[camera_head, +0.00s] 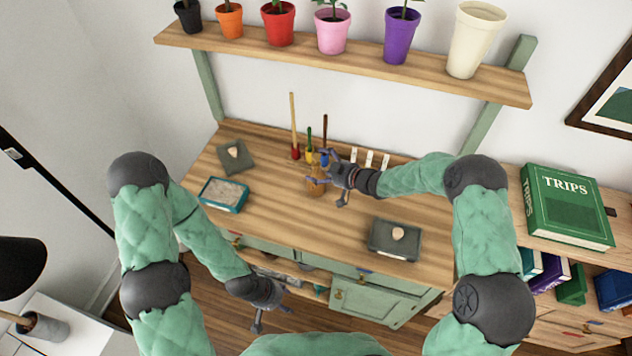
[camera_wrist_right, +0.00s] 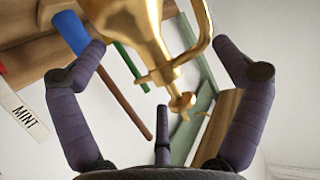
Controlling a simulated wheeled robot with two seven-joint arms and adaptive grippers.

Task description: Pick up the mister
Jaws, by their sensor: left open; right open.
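The mister is a shiny gold can with a curved handle; it stands upright on the wooden bench in the head view (camera_head: 316,186), partly hidden by my right gripper. It fills the upper middle of the right wrist view (camera_wrist_right: 135,28). My right gripper (camera_head: 323,167) is open at the mister, its fingers spread on either side; in the wrist view its fingers (camera_wrist_right: 160,48) flank the gold body with gaps visible. Contact cannot be told. My left gripper (camera_head: 268,318) is open and empty, low in front of the bench.
Upright coloured tools, including a red-ended one (camera_head: 294,130), stand just behind the mister, with white plant labels (camera_head: 370,159) to their right. A teal tray (camera_head: 223,195) and a dark box (camera_head: 394,240) lie on the bench (camera_head: 290,215). A shelf (camera_head: 350,66) with pots runs above.

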